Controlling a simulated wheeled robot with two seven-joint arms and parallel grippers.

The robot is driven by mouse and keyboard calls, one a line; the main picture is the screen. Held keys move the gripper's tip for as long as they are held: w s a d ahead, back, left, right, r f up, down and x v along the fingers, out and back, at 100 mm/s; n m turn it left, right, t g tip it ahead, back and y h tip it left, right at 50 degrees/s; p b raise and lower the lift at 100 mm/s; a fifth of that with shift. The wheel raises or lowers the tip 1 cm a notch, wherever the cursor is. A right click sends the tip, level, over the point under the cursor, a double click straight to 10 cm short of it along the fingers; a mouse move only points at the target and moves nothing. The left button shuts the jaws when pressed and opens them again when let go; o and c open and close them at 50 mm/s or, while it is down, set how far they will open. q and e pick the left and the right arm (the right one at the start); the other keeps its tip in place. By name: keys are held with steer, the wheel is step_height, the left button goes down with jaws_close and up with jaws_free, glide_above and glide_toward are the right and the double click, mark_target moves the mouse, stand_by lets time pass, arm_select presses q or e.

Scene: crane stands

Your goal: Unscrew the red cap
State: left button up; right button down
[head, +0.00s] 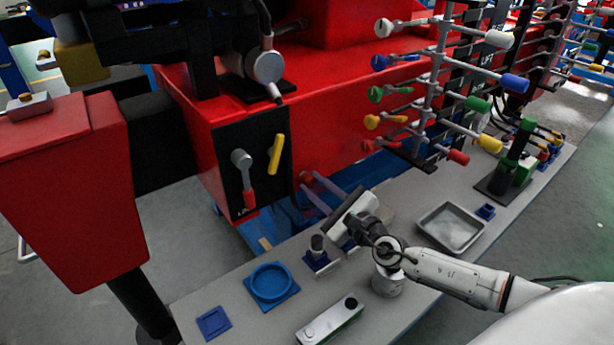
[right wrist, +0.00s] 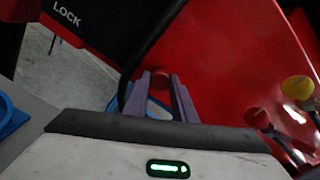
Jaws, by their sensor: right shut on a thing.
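The small round red cap (head: 306,177) is at the lower front of the big red housing, low beside the bench's back edge. My right gripper (head: 309,181) reaches over the bench to it, its two purplish fingers pointing up-left. In the right wrist view the red cap (right wrist: 160,79) sits between the fingertips of my right gripper (right wrist: 161,84), which are shut on it. The red housing (right wrist: 225,60) lies right behind it. The cap's thread and its seat are hidden. My left gripper does not show.
The grey bench holds a blue round holder (head: 272,283), a blue square tray (head: 213,322), a grey tray (head: 452,228) and a white device (head: 330,320). A black panel (head: 250,165) carries a red-handled lever. A valve rack with coloured handles (head: 428,95) stands behind the bench, right of my gripper.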

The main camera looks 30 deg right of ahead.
steer(key=n, duration=0.2)
steer(key=shift+f+n, duration=0.1)
steer(key=shift+n, duration=0.2)
steer(key=n, duration=0.3)
steer(key=shift+n, duration=1)
steer(key=n, duration=0.5)
steer(key=shift+s, duration=0.1)
steer(key=c, duration=1.4)
jaws_free()
steer(key=shift+c, duration=0.7)
